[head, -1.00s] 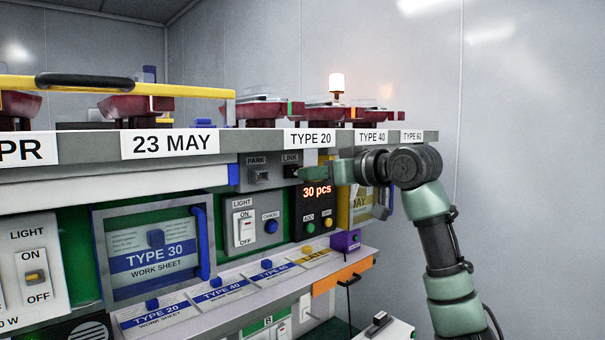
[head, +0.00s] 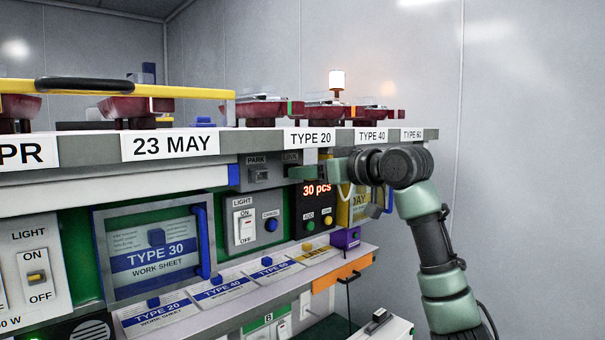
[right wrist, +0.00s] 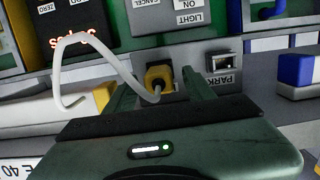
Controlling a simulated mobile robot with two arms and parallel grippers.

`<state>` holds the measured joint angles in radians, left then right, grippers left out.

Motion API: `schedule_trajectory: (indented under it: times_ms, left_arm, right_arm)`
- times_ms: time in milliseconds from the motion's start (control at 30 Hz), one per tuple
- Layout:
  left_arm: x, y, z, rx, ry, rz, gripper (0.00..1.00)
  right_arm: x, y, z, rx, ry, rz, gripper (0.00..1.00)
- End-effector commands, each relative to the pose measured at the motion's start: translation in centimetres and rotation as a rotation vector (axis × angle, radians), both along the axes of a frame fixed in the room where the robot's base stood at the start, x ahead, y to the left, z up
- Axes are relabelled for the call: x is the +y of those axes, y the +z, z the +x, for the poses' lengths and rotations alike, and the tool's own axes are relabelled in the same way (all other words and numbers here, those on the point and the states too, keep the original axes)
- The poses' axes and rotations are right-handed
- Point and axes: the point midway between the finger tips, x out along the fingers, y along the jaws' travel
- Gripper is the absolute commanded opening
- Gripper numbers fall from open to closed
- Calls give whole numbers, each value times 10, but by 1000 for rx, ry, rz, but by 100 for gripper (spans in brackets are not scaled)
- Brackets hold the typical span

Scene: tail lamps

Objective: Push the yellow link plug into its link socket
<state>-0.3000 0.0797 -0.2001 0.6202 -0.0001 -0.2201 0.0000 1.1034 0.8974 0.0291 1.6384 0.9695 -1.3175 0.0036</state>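The yellow link plug (right wrist: 158,79) shows in the right wrist view, end-on, between the two fingers of my right gripper (right wrist: 160,88). Dark gaps show on both sides of it, so the fingers look open around it. A pale cable (right wrist: 98,45) loops from the plug. The plug is at the dark link socket in the grey panel; how deep it sits I cannot tell. In the head view my right gripper (head: 303,172) points left and covers the link socket below the LINK label. The plug is hidden there. My left gripper is not in view.
The PARK socket (head: 259,176) is beside the link socket and looks empty; it also shows in the right wrist view (right wrist: 222,64). Below are the light switch (head: 245,227) and the counter panel (head: 315,207). A shelf edge (head: 260,141) overhangs the panel.

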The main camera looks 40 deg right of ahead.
Motion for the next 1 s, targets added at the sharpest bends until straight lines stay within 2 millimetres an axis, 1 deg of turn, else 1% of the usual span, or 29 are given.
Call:
schedule_trajectory:
  times_ms: [167,267,367,500,600,700,800,1000]
  left_arm:
    - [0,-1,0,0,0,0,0]
    - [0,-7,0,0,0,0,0]
    - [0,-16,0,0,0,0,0]
    - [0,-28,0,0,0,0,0]
    - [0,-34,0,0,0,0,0]
    - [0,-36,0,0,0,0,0]
    - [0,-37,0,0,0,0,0]
    - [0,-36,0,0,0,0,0]
  right_arm:
    - [0,0,-1,0,-1,0,54]
    - [-1,0,-8,-2,-2,-2,54]
    - [-3,0,-23,-2,-3,-3,54]
    - [-5,4,-48,-3,-4,-3,54]
    - [-6,7,-63,-3,-2,-2,54]
    - [-6,9,-72,-2,-1,-1,54]
    - [-6,11,-77,0,0,0,54]
    - [-6,12,-77,0,0,0,54]
